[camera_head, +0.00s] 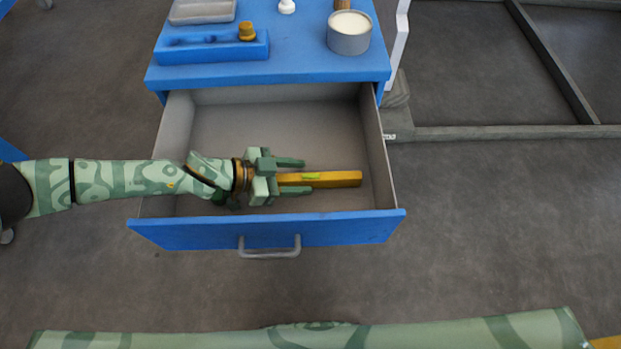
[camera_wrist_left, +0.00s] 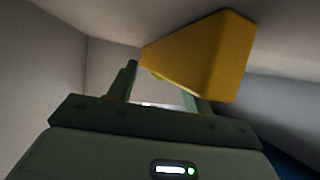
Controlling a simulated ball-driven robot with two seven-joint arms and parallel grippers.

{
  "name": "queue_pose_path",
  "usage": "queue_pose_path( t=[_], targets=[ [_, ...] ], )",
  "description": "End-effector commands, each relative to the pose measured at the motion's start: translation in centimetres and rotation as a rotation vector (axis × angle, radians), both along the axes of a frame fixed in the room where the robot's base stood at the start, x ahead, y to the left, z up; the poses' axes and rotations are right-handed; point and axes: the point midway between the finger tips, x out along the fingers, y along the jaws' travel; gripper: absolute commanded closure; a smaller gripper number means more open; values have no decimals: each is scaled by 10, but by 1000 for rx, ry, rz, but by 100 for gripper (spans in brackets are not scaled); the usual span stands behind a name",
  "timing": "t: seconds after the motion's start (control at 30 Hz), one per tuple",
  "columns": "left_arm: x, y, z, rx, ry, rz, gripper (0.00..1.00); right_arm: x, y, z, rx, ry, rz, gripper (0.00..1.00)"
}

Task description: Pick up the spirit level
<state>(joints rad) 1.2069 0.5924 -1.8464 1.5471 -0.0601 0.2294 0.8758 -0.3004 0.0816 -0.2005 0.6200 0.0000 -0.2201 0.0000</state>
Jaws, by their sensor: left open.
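The yellow spirit level (camera_head: 340,179) lies in the open drawer (camera_head: 220,120), with a bright green vial on its top. My left gripper (camera_head: 292,177) is over the drawer, its two fingers open, one to each side of the level's left part in the head view. The left end of the level is hidden behind the gripper body. In the left wrist view the level (camera_wrist_left: 215,55) shows large beyond the open fingers (camera_wrist_left: 160,90). I cannot tell whether the fingers touch it. My right gripper is not in view.
The drawer's blue front (camera_head: 190,233) with its grey handle (camera_head: 270,252) stands on the near side, and its side walls are close around my gripper. On the blue cabinet top are a blue holder (camera_head: 205,49), a grey tray (camera_head: 203,10) and a round tin (camera_head: 349,35). The drawer's back part is empty.

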Motion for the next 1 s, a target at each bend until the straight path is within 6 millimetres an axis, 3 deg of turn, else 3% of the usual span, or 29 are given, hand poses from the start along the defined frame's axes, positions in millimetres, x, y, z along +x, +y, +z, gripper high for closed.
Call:
queue_pose_path(
  t=[0.1, 0.33, 0.5, 0.83, 1.0],
  targets=[
    [2, -10, -6, 0, 2, 1, 50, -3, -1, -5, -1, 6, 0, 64],
    [2, -11, -3, 0, 0, 1, 53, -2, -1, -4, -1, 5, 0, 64],
    [2, -11, -4, 0, 0, 1, 100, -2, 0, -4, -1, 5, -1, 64],
    [2, -10, -3, 0, 0, 1, 100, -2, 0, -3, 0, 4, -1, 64],
    [2, -11, 14, -1, -5, 1, 100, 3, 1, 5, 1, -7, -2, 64]
  ],
)
